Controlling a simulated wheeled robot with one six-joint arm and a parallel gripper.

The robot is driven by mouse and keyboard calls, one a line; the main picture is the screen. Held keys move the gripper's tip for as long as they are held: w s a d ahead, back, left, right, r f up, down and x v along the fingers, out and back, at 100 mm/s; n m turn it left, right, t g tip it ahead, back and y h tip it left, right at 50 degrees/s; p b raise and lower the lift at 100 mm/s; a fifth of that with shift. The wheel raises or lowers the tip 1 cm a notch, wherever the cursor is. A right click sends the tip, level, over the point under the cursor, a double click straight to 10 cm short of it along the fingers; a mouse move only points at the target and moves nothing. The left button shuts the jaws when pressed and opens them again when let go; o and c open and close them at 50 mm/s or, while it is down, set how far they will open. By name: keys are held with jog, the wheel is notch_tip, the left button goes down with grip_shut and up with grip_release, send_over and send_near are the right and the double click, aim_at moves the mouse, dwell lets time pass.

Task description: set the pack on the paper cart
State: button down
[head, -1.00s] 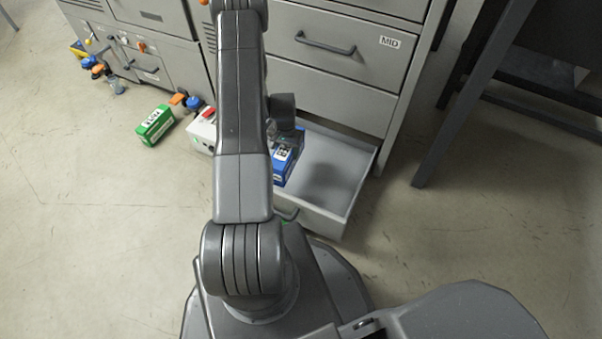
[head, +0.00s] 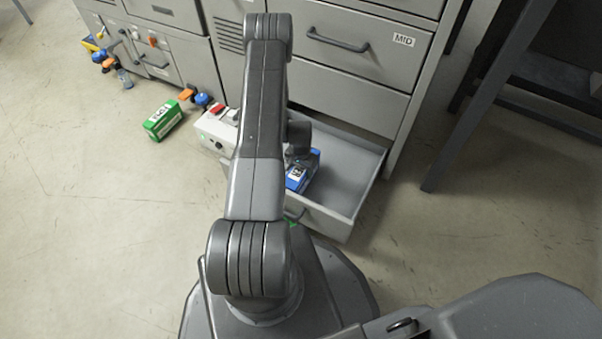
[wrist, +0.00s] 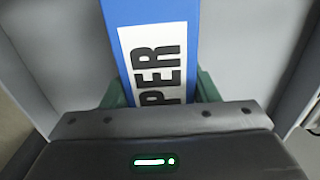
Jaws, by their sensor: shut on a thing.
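The pack (wrist: 155,30) is a blue box with a white label reading "PER" in the wrist view. In the head view the pack (head: 296,180) shows in the pulled-out grey drawer, partly covered by my arm. My gripper (wrist: 160,90) is shut on the pack, with a green jaw at each side of it. In the head view my gripper (head: 299,146) is over the pack, its fingers mostly hidden. Whether the pack rests on the drawer floor or is just clear of it I cannot tell. I cannot make out a paper cart.
The open drawer (head: 350,185) has bare floor right of the pack. A cabinet marked "MID" (head: 370,75) rises behind it. A white box with a red button (head: 216,126) and a green box (head: 163,120) are to the left. A dark-legged frame (head: 480,105) stands right.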

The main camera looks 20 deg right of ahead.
jog(key=shift+f, duration=0.4)
jog(key=shift+f, duration=0.15)
jog(key=c, duration=0.5)
grip_release()
notch_tip(320, 180, up, 12)
jog(key=p, duration=0.3)
jog(key=shift+p, duration=0.4)
